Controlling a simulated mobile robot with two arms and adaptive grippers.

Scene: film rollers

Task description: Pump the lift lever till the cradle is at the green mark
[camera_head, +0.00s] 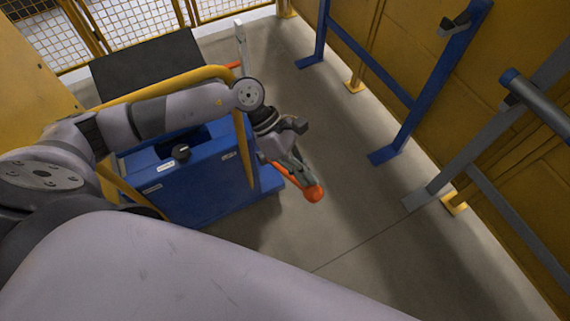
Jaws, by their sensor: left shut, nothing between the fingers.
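The orange lift lever (284,168) sticks out low from the right side of the blue lift cart (205,180) and ends in a round orange knob (314,193). My left gripper (301,172) is shut and empty. Its fingers point down along the lever, just short of the knob, and overlap it in the picture; I cannot tell whether they touch. A pale upright post (240,40) stands behind the cart, with a small orange piece (233,65) beside it. I cannot make out a green mark or clearly identify the cradle. My right gripper is out of view.
A yellow tube handle (170,86) rises around the cart, close to my left arm. A black panel (148,66) lies behind it. Blue (415,112) and grey (480,150) stands line the yellow wall at right. The floor (345,225) right of the lever is clear.

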